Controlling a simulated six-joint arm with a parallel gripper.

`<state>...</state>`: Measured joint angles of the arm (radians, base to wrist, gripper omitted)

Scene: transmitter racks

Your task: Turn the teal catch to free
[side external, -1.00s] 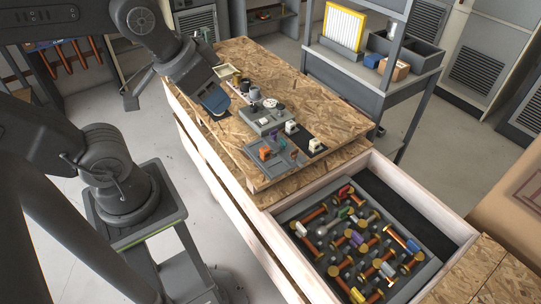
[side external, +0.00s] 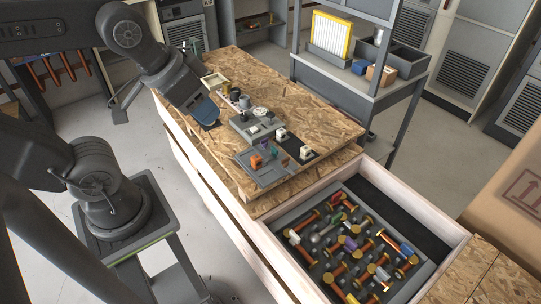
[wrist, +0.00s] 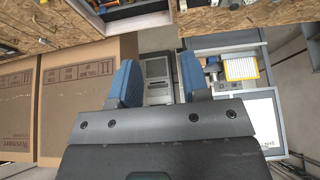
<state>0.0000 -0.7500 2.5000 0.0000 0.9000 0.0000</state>
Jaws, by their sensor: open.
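In the side view, a grey panel (side external: 252,174) sits on the wooden bench top with small coloured catches. An orange one (side external: 256,161) stands on it, with a purple one (side external: 265,144) beside it. A small piece (side external: 276,153) to their right may be the teal catch, but it is too small to be sure of its colour or setting. My gripper (side external: 207,116) is at the bench's left part, up and left of the panel, apart from the catches. In the wrist view, its blue fingers (wrist: 158,75) are spread with nothing between them. I cannot make out the teal catch there.
A grey unit with knobs and a dial (side external: 256,124) lies between my gripper and the panel. A drawer tray (side external: 300,218) of coloured bolts is at front right. A grey shelf cart (side external: 388,100) with a yellow-framed filter (side external: 331,35) stands behind. A cardboard box (side external: 515,185) is at right.

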